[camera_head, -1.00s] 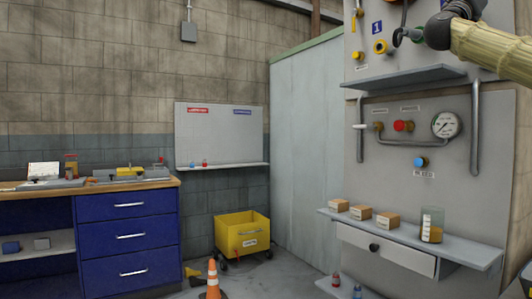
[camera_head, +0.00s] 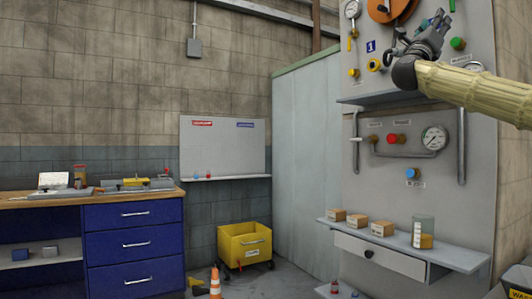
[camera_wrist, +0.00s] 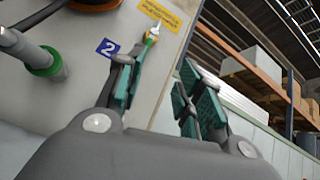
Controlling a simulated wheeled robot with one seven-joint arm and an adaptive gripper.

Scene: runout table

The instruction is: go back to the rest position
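My gripper (camera_head: 438,28) is at the upper right of the head view, in front of the grey wall panel, at the end of my pale sleeved arm. In the wrist view, its two fingers with green pads (camera_wrist: 163,95) stand apart with nothing between them.
The panel carries a gauge (camera_head: 435,138), a red knob (camera_head: 392,139) and a shelf (camera_head: 400,243) with small boxes and a beaker (camera_head: 423,232). A yellow cart (camera_head: 245,244), an orange-striped cone (camera_head: 215,282) and a blue workbench (camera_head: 132,243) stand further left.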

